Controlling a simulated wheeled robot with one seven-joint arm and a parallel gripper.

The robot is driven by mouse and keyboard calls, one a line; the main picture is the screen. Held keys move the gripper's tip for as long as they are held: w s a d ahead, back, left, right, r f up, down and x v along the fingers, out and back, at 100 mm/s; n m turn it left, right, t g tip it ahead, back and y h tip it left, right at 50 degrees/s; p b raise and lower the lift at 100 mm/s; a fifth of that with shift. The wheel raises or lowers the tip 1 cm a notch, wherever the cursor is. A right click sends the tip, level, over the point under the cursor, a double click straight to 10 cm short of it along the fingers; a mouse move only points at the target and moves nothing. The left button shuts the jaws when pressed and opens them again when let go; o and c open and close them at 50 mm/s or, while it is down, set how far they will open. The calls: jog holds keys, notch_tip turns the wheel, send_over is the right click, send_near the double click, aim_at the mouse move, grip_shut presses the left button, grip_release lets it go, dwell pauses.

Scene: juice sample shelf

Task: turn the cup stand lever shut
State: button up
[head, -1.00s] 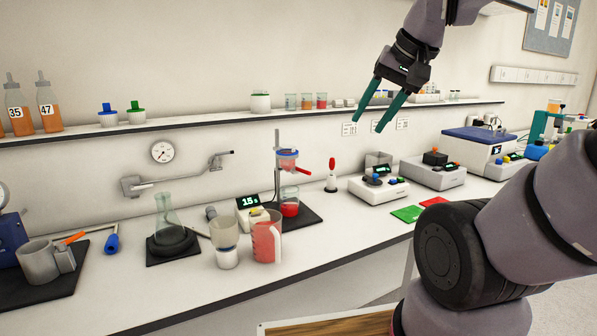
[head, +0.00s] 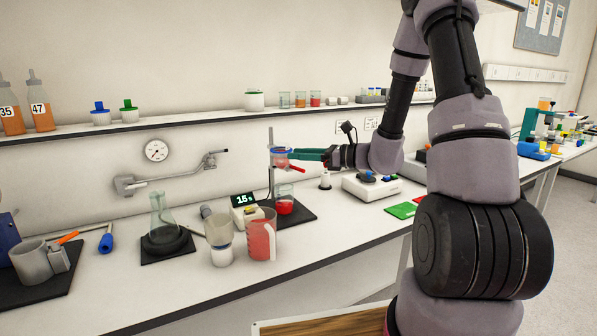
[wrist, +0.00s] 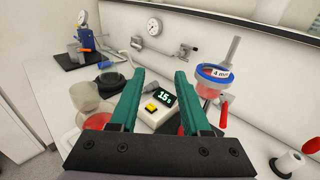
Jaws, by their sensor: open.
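The cup stand (head: 271,140) rises from a black base by the wall. It holds a small cup (wrist: 214,87) of red liquid with a blue rim and a "4 mm" label. Its red lever (head: 298,169) sticks out to the right below the cup; in the wrist view the lever (wrist: 224,112) hangs beside the cup's lower part. My gripper (head: 296,154) is open, its teal fingers level with the cup and just above the lever in the head view. In the wrist view my gripper (wrist: 160,74) has nothing between its fingers, and cup and lever lie right of the right finger.
A timer reading 15 s (head: 243,199), a jug of red liquid (head: 262,240) and a flask (head: 163,217) stand to the left. The wall shelf (head: 200,116) runs above.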

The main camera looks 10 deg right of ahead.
aim_at(298, 170)
jog(key=w+d+f+m+t+h, duration=0.5)
jog(key=w+d+f+m+t, duration=0.1)
jog(key=d+f+m, duration=0.3)
jog(key=x, duration=0.7)
jog(key=f+x, duration=0.1)
jog(key=x, duration=0.3)
jog(key=shift+a+f, duration=0.15)
jog(key=shift+a, duration=0.1)
grip_shut()
dwell(0.5)
